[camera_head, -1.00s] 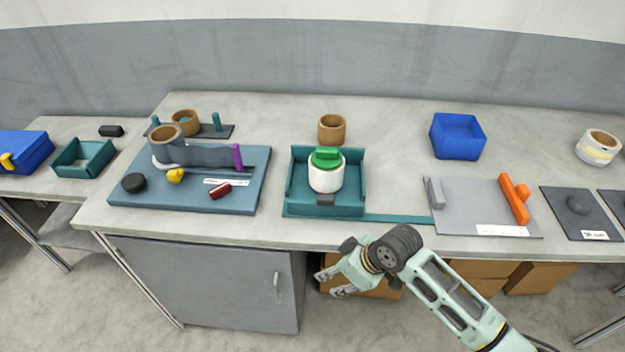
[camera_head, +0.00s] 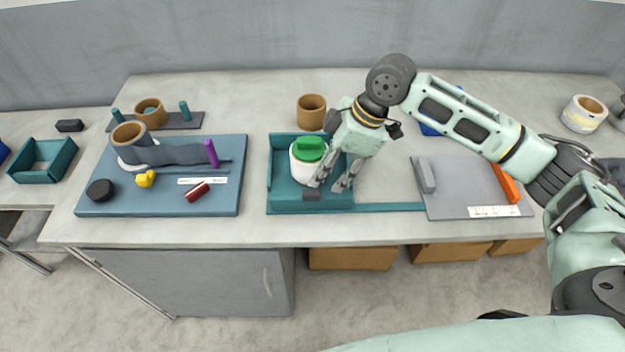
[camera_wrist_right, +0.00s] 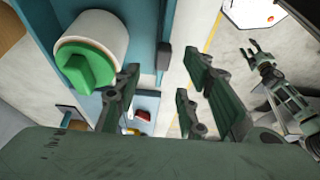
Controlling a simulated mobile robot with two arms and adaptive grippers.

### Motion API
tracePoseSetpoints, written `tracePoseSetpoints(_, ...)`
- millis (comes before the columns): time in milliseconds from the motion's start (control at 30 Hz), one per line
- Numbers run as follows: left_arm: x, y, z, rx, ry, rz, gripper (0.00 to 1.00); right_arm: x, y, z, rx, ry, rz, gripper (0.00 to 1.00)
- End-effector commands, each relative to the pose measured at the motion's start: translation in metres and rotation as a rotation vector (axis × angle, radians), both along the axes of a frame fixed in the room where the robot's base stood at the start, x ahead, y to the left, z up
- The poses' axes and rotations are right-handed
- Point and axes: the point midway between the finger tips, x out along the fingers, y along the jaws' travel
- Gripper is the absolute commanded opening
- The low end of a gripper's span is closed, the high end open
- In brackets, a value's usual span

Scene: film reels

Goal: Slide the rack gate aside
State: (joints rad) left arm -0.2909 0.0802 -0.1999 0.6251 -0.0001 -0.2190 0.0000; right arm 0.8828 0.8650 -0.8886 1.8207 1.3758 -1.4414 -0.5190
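The teal rack (camera_head: 275,180) stands near the bench's front edge, with a white canister (camera_head: 297,168) with a green top (camera_head: 311,149) inside. Its low front gate (camera_head: 290,205) closes the front and bears a dark handle block (camera_head: 312,195). A teal rail (camera_head: 390,207) runs right from it. My right gripper (camera_head: 329,185) is open, pointing down just above and beside the handle; contact cannot be told. In the wrist view the handle (camera_wrist_right: 163,57) shows between the spread fingers. My left gripper (camera_wrist_right: 250,48) appears there at right, fingers apart.
A blue board (camera_head: 225,200) with small parts lies left. A grey plate (camera_head: 455,185) with a grey block (camera_head: 426,176) and an orange bar (camera_head: 505,182) lies right, by the rail's end. A brown cup (camera_head: 311,108) stands behind the rack.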

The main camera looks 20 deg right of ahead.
Motion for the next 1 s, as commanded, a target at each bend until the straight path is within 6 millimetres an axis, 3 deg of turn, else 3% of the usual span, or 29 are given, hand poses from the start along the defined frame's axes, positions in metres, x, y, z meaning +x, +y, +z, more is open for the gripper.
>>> tracePoseSetpoints(300, -0.021, 0.001, 0.01, 0.002, 0.03, 0.0, 0.4, 0.003, 0.019, -0.046, 0.0, 0.004, 0.002, 0.38)
tracePoseSetpoints(500, -0.02, 0.001, 0.012, 0.002, 0.03, 0.0, 0.4, 0.006, 0.026, -0.064, 0.0, 0.002, 0.001, 0.38)
tracePoseSetpoints(800, -0.006, 0.0, 0.014, 0.0, 0.007, 0.0, 0.4, 0.006, 0.027, -0.068, -0.001, 0.001, 0.0, 0.38)
tracePoseSetpoints(1000, -0.006, 0.0, 0.013, 0.0, 0.007, 0.0, 0.4, 0.006, 0.027, -0.068, 0.0, 0.001, 0.0, 0.21)
